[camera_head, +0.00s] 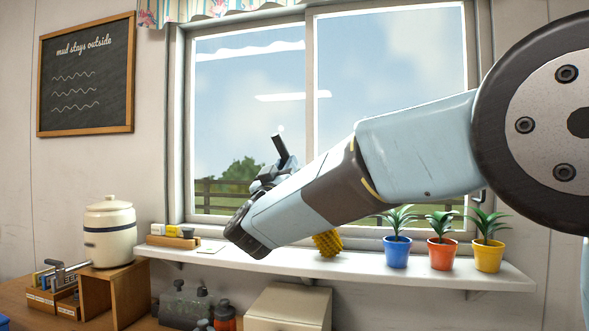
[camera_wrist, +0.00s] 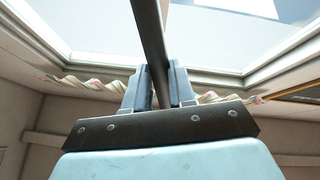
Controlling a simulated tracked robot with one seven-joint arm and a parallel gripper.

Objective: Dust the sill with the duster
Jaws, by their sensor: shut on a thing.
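The white sill (camera_head: 390,270) runs below the window in the head view. My gripper (camera_head: 274,172) is in front of the window pane, above the sill, partly hidden by my own arm. It is shut on the dark handle of the duster (camera_head: 281,148). The handle (camera_wrist: 151,45) also shows between the two fingers of my gripper (camera_wrist: 160,88) in the wrist view. A yellow, bristly head (camera_head: 327,243), in line with the handle, shows below my arm at the sill. The middle of the duster is hidden by my arm. I cannot tell whether the head touches the sill.
Potted plants in blue (camera_head: 397,252), orange (camera_head: 441,254) and yellow (camera_head: 488,256) pots stand on the sill's right part. A small wooden holder (camera_head: 173,240) sits at its left end. A cream crock (camera_head: 109,233) stands farther left.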

